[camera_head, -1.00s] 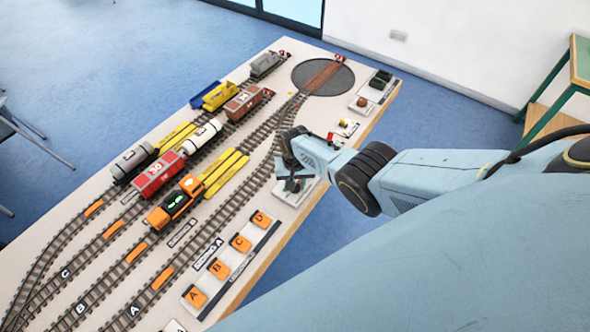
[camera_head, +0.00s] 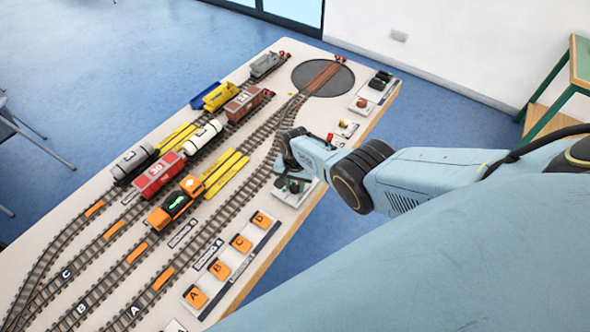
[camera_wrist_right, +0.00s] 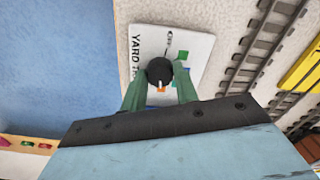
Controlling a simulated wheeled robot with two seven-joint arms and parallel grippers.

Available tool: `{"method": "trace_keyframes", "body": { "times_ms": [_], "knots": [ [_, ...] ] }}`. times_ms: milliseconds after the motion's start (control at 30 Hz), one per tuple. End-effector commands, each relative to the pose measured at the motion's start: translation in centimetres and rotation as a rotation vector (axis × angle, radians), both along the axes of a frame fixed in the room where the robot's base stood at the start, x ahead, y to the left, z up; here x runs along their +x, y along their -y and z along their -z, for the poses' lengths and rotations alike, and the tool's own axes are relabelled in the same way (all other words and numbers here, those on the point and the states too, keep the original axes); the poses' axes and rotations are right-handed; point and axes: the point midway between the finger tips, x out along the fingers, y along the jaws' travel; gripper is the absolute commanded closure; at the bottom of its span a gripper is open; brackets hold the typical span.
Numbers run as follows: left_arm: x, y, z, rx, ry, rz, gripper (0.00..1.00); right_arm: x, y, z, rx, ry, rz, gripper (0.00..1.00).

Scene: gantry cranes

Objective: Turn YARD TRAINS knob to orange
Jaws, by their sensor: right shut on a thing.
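The YARD TRAINS panel (camera_wrist_right: 195,45) is a white plate with printed text, partly covered by my gripper. Its black round knob (camera_wrist_right: 159,68) sits between the green fingers of my right gripper (camera_wrist_right: 159,84), which is shut on it. A pale mark on the knob's lower side points toward an orange patch (camera_wrist_right: 162,90). In the head view, my right gripper (camera_head: 291,184) is down at the panel (camera_head: 297,198) by the table's right edge, hiding the knob. My left gripper is in neither view.
Several trains, including an orange locomotive (camera_head: 175,202) and a red wagon (camera_head: 158,174), stand on tracks to the left. A strip of orange lettered buttons (camera_head: 241,243) lies nearer me. A turntable (camera_head: 323,77) is at the far end. Blue floor (camera_head: 450,120) is clear on the right.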

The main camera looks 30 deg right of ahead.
Motion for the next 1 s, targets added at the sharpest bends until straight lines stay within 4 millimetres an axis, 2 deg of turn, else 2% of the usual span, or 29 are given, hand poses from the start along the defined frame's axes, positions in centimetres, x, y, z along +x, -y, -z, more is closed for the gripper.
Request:
{"method": "trace_keyframes", "body": {
  "times_ms": [133,167,300,667,867,1000],
  "knots": [
    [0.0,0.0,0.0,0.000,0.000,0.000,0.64,0.2,0.1,-0.1,-0.002,0.004,-0.001,0.93],
    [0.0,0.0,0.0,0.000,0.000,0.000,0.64,0.2,0.1,-0.1,-0.002,0.004,-0.001,0.68],
    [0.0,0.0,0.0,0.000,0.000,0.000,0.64,0.1,0.1,-0.1,-0.002,0.003,-0.001,0.49],
    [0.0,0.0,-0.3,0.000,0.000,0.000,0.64,0.1,0.0,-0.4,0.000,0.001,-0.001,0.49],
    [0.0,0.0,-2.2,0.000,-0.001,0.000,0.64,0.0,0.0,-2.6,-0.001,0.002,-0.001,0.49],
    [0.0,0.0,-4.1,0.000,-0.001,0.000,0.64,0.1,0.1,-5.2,-0.001,0.004,-0.001,0.49]
  ]
}}
